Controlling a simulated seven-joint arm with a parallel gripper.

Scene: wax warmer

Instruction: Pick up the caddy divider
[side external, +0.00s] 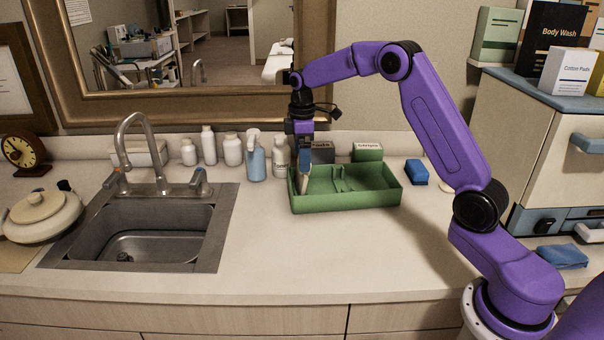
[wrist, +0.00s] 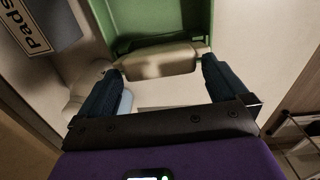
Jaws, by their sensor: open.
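A green caddy (side external: 350,207) stands on the counter, open at the top, with green slotted ribs inside near its middle. A beige piece (side external: 303,182), which looks like the caddy divider, is at the caddy's left end. In the wrist view the beige piece (wrist: 160,62) lies across the gap between my fingers, beside the green caddy (wrist: 160,20). My gripper (side external: 304,160) points down over that end. In the wrist view my gripper (wrist: 163,68) is open, with one finger near each end of the piece. I cannot tell whether they touch it.
A dark box (side external: 322,152) and a green box (side external: 367,152) stand behind the caddy. Several bottles, including a blue spray bottle (side external: 255,160), stand to its left. A blue folded cloth (side external: 416,172) lies to its right. The counter in front is clear.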

